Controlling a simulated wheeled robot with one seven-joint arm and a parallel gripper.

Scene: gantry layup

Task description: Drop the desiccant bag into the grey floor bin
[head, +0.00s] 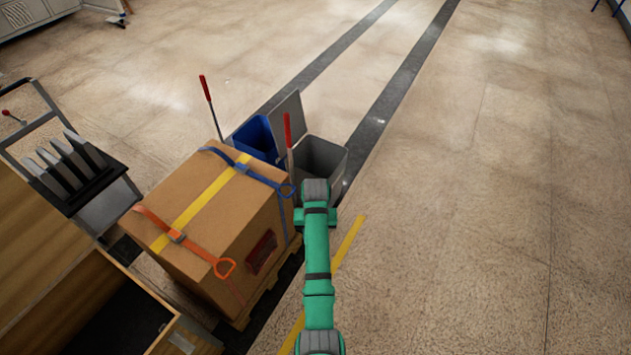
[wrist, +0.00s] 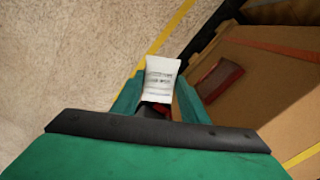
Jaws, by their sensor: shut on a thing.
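The desiccant bag (wrist: 160,78) is a small white packet with dark print. In the wrist view it stands between the fingers of my gripper (wrist: 155,100), which is shut on it. The grey floor bin (head: 322,160) is open at the top and stands on the floor behind the strapped carton in the head view. My arm reaches toward it, with the wrist just in front of the bin's near side. The gripper's fingers and the bag are hidden in the head view. The bin does not show in the wrist view.
A large strapped carton (head: 205,205) on a pallet stands left of my arm; its side also shows in the wrist view (wrist: 270,75). A blue bin (head: 257,136) stands beside the grey one. A trolley with grey plates (head: 75,165) is at left. The floor at right is clear.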

